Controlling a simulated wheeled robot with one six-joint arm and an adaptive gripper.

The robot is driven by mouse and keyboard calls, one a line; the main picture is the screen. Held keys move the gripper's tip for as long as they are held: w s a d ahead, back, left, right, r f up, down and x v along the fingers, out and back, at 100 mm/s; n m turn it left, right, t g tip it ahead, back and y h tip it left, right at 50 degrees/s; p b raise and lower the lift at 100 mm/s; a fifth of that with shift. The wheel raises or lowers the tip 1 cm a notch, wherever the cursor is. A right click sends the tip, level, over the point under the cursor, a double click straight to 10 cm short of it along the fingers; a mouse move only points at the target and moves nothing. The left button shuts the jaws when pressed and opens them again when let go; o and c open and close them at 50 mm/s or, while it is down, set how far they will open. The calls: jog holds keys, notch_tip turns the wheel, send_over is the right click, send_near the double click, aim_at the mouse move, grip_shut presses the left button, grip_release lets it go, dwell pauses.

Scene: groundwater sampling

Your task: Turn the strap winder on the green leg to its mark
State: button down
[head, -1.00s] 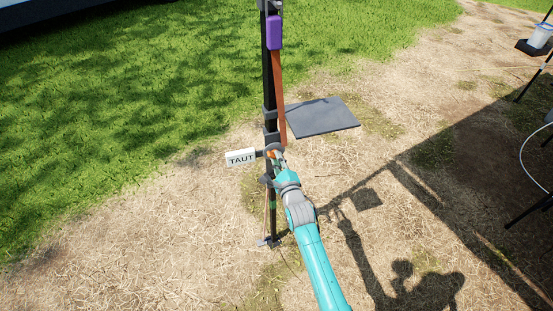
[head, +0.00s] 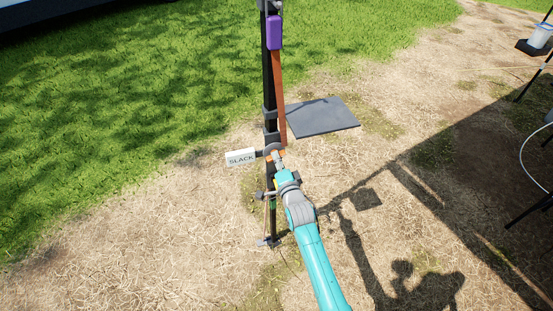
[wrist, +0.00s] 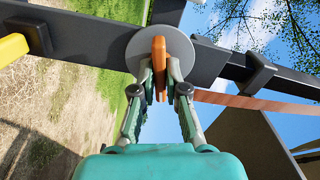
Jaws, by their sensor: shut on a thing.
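The strap winder is a grey disc (wrist: 178,48) with an upright orange grip (wrist: 159,62), mounted on a dark leg (head: 268,90). My gripper (wrist: 160,72) is shut on the orange grip, one finger on each side. In the head view, my gripper (head: 280,162) reaches the winder from below right and covers much of it. A white label (head: 240,157) left of the winder reads SLACK. An orange-brown strap (head: 279,95) runs up along the leg to a purple block (head: 274,32). A small green band (head: 272,204) shows low on the leg. I cannot make out a mark on the disc.
A dark flat plate (head: 321,116) lies on the ground behind the leg. A bucket on a dark stand (head: 540,38) and other dark legs are at the right edge. Dry ground lies around the leg, with grass behind. In the wrist view, a yellow piece (wrist: 12,50) is at the left.

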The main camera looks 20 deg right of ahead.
jog(key=n, duration=0.7)
jog(key=shift+n, duration=0.4)
jog(key=n, duration=0.7)
jog(key=c, duration=1.1)
grip_release()
jog(key=s, duration=1.2)
